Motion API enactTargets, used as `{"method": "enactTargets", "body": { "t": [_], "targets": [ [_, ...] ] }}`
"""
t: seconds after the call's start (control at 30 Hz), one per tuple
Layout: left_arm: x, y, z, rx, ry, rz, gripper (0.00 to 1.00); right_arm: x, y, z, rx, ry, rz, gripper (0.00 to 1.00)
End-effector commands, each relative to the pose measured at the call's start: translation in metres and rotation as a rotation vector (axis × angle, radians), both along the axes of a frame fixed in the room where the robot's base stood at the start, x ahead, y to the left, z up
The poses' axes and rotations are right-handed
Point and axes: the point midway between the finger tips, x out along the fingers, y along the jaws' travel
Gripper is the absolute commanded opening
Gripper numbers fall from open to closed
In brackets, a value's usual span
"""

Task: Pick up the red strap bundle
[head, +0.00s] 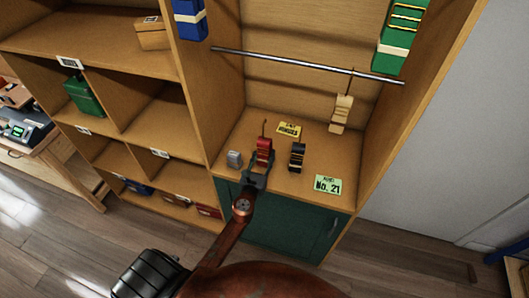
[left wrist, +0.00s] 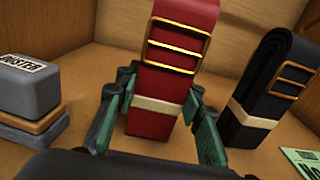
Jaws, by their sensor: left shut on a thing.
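The red strap bundle (head: 264,148) stands upright on the wooden shelf of the cabinet, with gold buckles and a pale band low on it. In the left wrist view the red strap bundle (left wrist: 180,60) sits between the green-padded fingers of my left gripper (left wrist: 160,115). My left gripper (head: 259,170) is shut on its lower part. I cannot tell whether its base touches the shelf. My right gripper is not in view.
A black strap bundle (head: 297,156) stands close on the right, and a grey block (head: 234,159) on the left. A metal rail (head: 310,66) crosses above. A green card (head: 328,184) lies at the front right.

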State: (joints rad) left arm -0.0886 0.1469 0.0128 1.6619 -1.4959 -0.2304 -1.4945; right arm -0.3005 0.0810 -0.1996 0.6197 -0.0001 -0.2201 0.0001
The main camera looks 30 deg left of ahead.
Motion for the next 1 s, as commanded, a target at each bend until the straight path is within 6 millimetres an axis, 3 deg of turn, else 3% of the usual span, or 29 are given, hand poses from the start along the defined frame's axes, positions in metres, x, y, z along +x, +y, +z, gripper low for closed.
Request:
{"method": "enactTargets", "body": {
  "t": [0.37, 0.57, 0.73, 1.0],
  "targets": [
    [0.000, 0.000, 0.002, 0.000, -0.001, 0.000, 0.05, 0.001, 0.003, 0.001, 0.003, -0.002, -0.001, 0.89],
    [0.000, 0.000, 0.014, 0.001, -0.002, 0.000, 0.05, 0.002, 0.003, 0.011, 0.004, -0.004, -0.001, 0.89],
    [0.000, 0.000, 0.038, 0.001, -0.003, 0.000, 0.05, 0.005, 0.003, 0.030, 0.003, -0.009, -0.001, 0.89],
    [-0.050, -0.012, 0.098, 0.001, -0.002, -0.002, 0.05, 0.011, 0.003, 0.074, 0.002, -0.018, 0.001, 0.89]
  ]
}}
